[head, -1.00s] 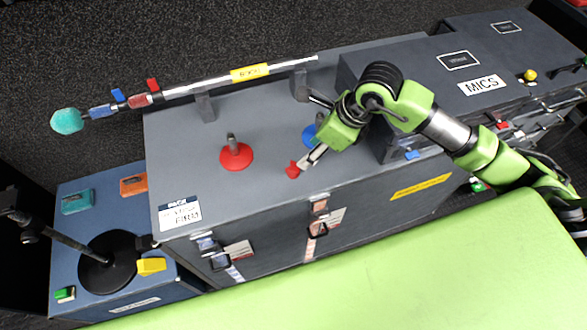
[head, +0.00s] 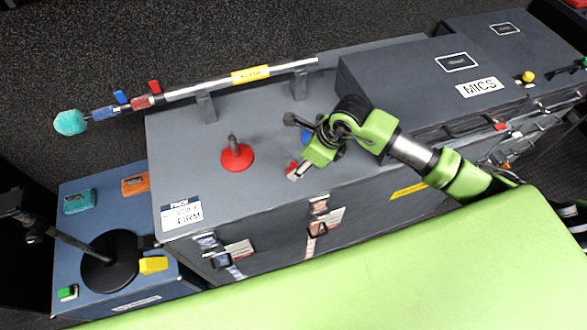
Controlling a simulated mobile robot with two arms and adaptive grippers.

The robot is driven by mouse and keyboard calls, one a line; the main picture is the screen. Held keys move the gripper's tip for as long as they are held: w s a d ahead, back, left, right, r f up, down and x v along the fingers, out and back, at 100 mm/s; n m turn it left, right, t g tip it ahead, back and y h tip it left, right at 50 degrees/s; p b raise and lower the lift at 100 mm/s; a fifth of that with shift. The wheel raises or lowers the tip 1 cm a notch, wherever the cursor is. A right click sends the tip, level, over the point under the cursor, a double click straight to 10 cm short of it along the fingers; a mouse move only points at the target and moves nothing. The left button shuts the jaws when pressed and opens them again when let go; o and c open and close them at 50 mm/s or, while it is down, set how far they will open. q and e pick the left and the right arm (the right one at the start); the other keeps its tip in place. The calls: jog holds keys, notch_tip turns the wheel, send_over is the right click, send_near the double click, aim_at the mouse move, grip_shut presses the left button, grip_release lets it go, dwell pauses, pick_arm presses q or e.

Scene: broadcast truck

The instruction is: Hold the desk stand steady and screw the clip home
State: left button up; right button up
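A red round-based desk stand (head: 237,158) with a short upright dark post stands on the grey case. A blue stand base (head: 307,137) is to its right, mostly hidden behind my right gripper and arm. A small red piece, perhaps the clip (head: 291,168), is low on the case top between the two stands. My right gripper (head: 297,173) points down and left, its fingertips at this red piece. Whether the fingers are closed on it is too small to tell. My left gripper is not in view.
A boom pole (head: 215,83) with a teal tip rests on two supports along the back. The raised MICS case (head: 440,80) stands at right. A blue case (head: 75,255) at left carries a black round-based stand (head: 108,262).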

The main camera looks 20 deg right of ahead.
aim_at(294, 167)
jog(key=shift+f, duration=0.1)
jog(key=shift+w+a+f, duration=0.15)
jog(key=shift+w+p+x, duration=0.15)
jog(key=shift+p+x, duration=0.35)
jog(key=shift+x, duration=0.65)
jog(key=shift+w+p+x, duration=0.15)
jog(key=shift+p+x, duration=0.3)
jog(key=shift+x, duration=0.7)
jog(key=c, duration=1.1)
jog(key=shift+o, duration=0.2)
